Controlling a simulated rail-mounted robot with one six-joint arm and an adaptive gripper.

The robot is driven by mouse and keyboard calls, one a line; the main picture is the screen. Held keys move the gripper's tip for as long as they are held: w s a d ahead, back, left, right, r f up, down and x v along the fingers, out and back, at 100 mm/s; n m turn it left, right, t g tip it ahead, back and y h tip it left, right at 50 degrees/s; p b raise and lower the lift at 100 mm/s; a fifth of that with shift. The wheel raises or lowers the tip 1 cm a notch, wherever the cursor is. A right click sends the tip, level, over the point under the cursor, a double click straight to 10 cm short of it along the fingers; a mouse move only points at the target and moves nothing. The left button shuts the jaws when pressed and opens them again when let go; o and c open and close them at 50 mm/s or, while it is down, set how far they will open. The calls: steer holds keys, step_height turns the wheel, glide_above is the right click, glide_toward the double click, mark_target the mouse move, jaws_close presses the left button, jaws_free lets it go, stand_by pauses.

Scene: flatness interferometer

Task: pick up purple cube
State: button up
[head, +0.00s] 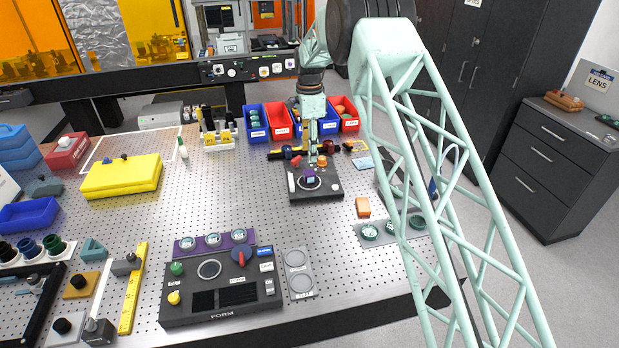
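What looks like the small purple cube (310,174) is at the ring on top of the dark instrument base (325,192), in the middle of the perforated table in the head view. My gripper (313,160) points down just behind and above it. At this size I cannot tell whether the fingers touch the cube or whether they are open or shut.
An orange knob (322,161) and a red part sit close to my gripper. Blue and red bins (280,121) stand behind. An orange block (363,207) lies to the right. The FORM control panel (222,285) is in front. Bare table lies left of the base.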

mark_target(309, 172)
steer(key=shift+f+p, duration=0.3)
steer(key=shift+f, duration=3.15)
steer(key=shift+f, duration=0.1)
steer(key=shift+w+f+p, duration=0.1)
steer(key=shift+f+p, duration=0.45)
steer(key=shift+f, duration=1.95)
steer(key=c, duration=1)
